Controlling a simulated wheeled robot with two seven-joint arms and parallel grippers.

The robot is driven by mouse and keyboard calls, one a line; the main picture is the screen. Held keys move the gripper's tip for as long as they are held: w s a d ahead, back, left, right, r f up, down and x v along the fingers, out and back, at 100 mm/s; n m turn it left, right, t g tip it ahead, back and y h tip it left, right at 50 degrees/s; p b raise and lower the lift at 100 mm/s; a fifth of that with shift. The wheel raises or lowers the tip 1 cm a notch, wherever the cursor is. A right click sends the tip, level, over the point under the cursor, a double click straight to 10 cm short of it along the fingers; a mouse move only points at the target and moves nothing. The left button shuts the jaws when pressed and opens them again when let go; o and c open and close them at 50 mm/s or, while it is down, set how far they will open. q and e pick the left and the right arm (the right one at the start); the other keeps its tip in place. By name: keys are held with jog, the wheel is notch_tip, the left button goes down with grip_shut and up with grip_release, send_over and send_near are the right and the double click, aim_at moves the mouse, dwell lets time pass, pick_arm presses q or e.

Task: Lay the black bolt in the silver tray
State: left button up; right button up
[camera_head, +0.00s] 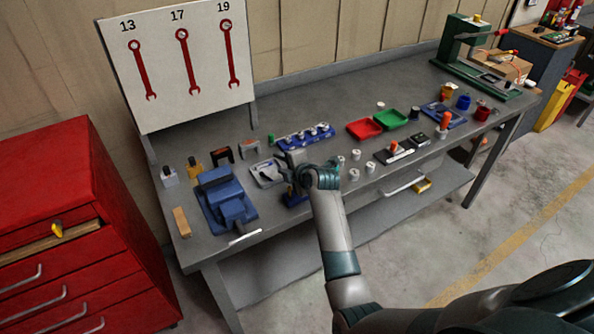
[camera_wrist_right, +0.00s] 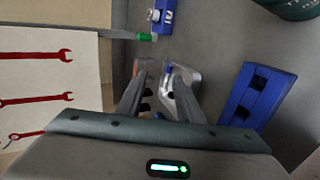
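The silver tray (camera_head: 259,179) lies on the workbench just left of my right gripper (camera_head: 292,172). In the right wrist view the tray (camera_wrist_right: 193,77) shows behind and beside the fingers, with a small blue part in it. My right gripper (camera_wrist_right: 157,76) points down over the bench close to the tray, its two fingers apart. Small dark shapes show between the fingers, but I cannot tell whether one is the black bolt. I cannot make out the black bolt for certain in either view. My left gripper is not in view.
A blue vise (camera_head: 222,196) stands left of the tray. A blue socket rail (camera_head: 305,136) lies behind the gripper. Red (camera_head: 364,128) and green (camera_head: 391,119) trays and several white cylinders stand to the right. A wrench board (camera_head: 180,65) rises at the back left.

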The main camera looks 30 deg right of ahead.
jog(key=b+v, duration=0.3)
jog(key=v, duration=1.4)
jog(key=shift+b, duration=0.35)
dwell(0.5)
